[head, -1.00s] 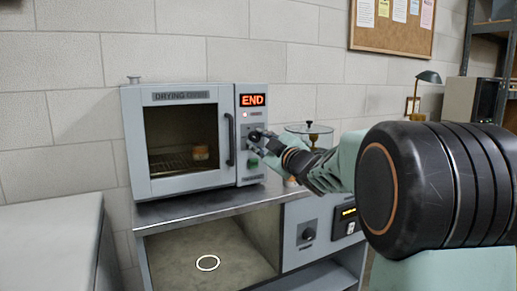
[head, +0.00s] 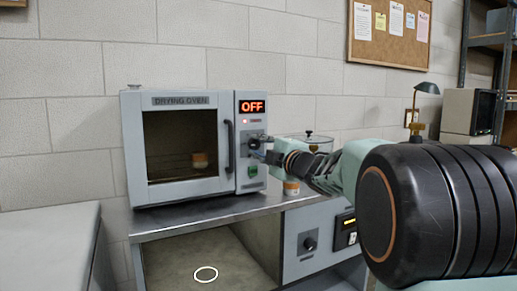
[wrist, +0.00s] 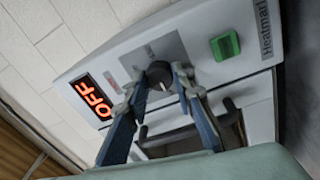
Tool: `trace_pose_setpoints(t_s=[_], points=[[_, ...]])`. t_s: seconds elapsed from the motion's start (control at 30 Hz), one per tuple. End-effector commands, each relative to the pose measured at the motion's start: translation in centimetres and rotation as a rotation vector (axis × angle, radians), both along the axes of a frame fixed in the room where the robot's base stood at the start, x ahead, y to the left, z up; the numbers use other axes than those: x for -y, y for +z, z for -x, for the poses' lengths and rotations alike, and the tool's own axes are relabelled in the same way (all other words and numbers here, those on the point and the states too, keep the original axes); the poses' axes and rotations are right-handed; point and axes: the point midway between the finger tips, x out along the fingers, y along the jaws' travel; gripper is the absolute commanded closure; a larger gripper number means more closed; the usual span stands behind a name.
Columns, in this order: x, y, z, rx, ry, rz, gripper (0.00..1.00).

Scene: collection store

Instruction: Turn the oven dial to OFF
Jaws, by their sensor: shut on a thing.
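The drying oven (head: 170,192) stands on a metal bench, its door closed. Its display (head: 252,106) now reads OFF in red; it also shows in the wrist view (wrist: 94,97). The dark round dial (wrist: 158,72) is on the control panel below the display, with a pale mark on its face. My gripper (wrist: 158,86) is at the dial with one finger on each side, shut on it. In the head view my gripper (head: 262,150) reaches the panel from the right and hides most of the dial.
A green switch (wrist: 225,45) sits on the panel below the dial. The oven door handle (head: 230,146) is just left of my gripper.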

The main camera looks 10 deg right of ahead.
Motion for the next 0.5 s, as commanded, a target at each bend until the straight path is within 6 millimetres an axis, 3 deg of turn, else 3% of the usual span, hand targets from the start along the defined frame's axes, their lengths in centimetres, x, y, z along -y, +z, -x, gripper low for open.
trace_pose_setpoints(t_s=[0.33,0.37,0.5], points=[[0.00,-0.09,-0.01,-0.001,0.000,0.004,1.00],[0.00,-0.09,-0.01,-0.001,0.000,0.004,0.75],[0.00,-0.07,0.00,0.000,0.000,0.002,0.59]])
